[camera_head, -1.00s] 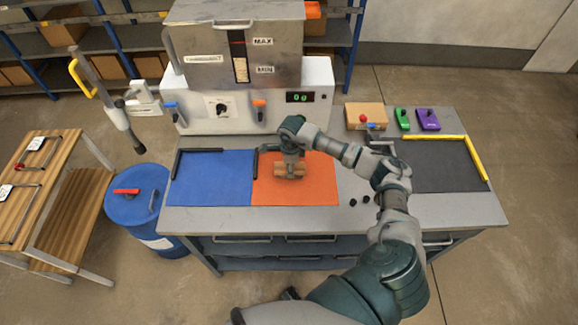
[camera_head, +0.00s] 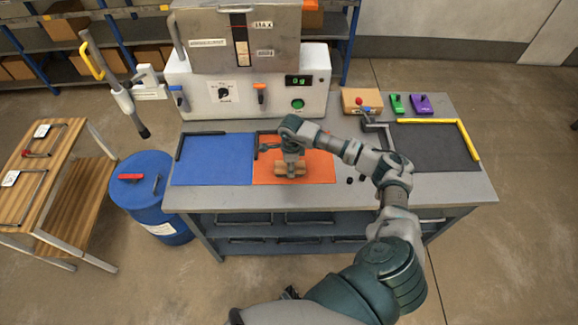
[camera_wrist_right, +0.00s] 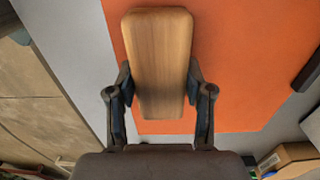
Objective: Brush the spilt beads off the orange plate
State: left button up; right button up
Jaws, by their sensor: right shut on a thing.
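The orange plate (camera_head: 318,172) lies flat on the grey workbench, right of the blue plate. My right gripper (camera_head: 290,160) is over the orange plate, pointing down, shut on a wooden brush (camera_head: 289,170). In the right wrist view the brush's wooden block (camera_wrist_right: 158,60) sits between the two fingers of the right gripper (camera_wrist_right: 160,88), with the orange plate (camera_wrist_right: 238,60) behind it. I cannot tell if the brush touches the plate. A few black beads (camera_head: 350,180) lie on the grey bench just right of the orange plate. I see no beads on the visible orange surface. The left gripper is not in view.
The blue plate (camera_head: 212,165) is at left. A white machine (camera_head: 212,98) with a metal tank stands behind. A dark mat (camera_head: 432,150) with yellow edging (camera_head: 466,138), a button box (camera_head: 361,101) and green and purple blocks are at right. A blue barrel (camera_head: 150,200) stands left.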

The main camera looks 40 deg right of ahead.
notch_tip(320, 180, up, 2)
jog(key=shift+d+r, duration=0.1)
jog(key=shift+r, duration=0.15)
jog(key=shift+w+d+r+p, duration=0.15)
jog(key=shift+d+r+p, duration=0.1)
jog(key=shift+r+p, duration=0.35)
jog(key=shift+d+r+p, duration=0.25)
jog(key=shift+r+p, duration=0.25)
jog(key=shift+p, duration=0.05)
jog(key=shift+a+r+p, duration=0.15)
jog(key=shift+r+p, duration=0.15)
jog(key=shift+r, duration=0.35)
jog(key=shift+a+r+p, duration=0.15)
jog(key=shift+r+p, duration=0.15)
jog(key=shift+r, duration=0.3)
jog(key=shift+a+r, duration=0.15)
jog(key=shift+r, duration=0.15)
jog(key=shift+a, duration=0.15)
jog(key=shift+d+f, duration=0.1)
jog(key=shift+d, duration=0.45)
jog(key=shift+a, duration=0.15)
